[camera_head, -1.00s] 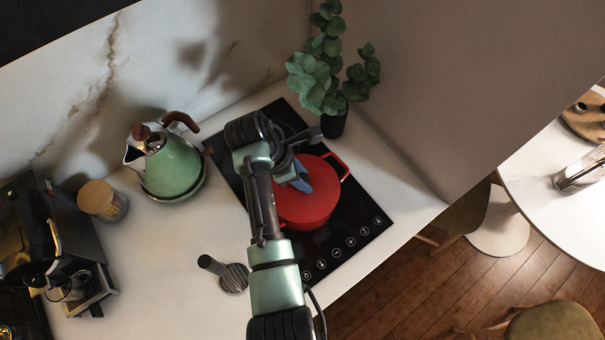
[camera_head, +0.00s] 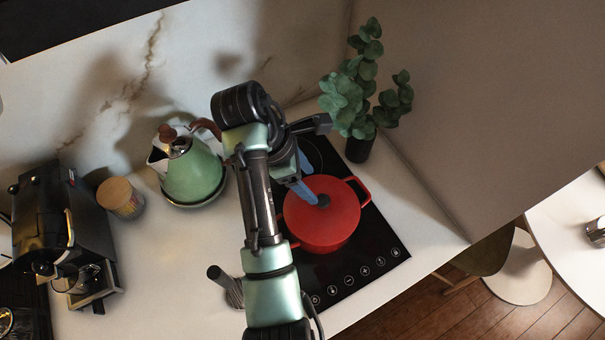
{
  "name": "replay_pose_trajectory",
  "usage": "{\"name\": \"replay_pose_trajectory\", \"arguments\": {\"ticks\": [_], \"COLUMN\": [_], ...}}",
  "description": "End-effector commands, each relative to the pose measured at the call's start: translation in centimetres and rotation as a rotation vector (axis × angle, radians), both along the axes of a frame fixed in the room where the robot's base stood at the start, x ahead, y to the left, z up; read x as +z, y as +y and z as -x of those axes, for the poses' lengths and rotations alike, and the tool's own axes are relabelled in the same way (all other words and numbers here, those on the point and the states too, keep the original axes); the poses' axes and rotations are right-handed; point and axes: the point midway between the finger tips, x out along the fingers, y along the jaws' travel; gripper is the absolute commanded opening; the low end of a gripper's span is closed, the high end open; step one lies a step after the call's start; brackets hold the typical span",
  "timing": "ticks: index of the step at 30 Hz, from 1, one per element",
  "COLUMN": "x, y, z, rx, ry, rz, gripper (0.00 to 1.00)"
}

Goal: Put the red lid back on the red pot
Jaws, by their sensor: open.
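The red pot (camera_head: 320,242) stands on the black cooktop, its handles at the upper right and lower left. The red lid (camera_head: 340,212) lies on top of the pot and covers its opening; it looks level, though the rim on the left is partly hidden. Its dark knob (camera_head: 323,201) shows near the middle. My gripper (camera_head: 310,181) is open, with blue fingers apart, at the upper-left side of the lid. One fingertip appears close beside the knob; I cannot tell whether it touches. Nothing is held between the fingers.
A green kettle (camera_head: 193,174) stands left of my arm. A potted plant (camera_head: 360,148) stands behind the cooktop (camera_head: 375,262), near the tall panel. A wooden-lidded jar (camera_head: 119,196) and a coffee machine (camera_head: 45,222) are farther left. The counter is clear between kettle and cooktop.

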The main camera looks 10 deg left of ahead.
Motion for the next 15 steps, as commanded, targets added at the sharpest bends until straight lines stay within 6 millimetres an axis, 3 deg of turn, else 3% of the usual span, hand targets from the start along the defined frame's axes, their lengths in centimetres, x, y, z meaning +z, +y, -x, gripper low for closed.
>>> {"name": "replay_pose_trajectory", "arguments": {"ticks": [1,4,15], "x": [1.2,2.1,2.4], "y": [0.4,0.6,0.9], "z": [0.1,0.2,0.2], "rx": [0.002,0.001,0.0], "ry": [0.0,0.001,0.001], "rz": [0.0,0.0,0.001], "gripper": [0.69,0.69,0.69]}}
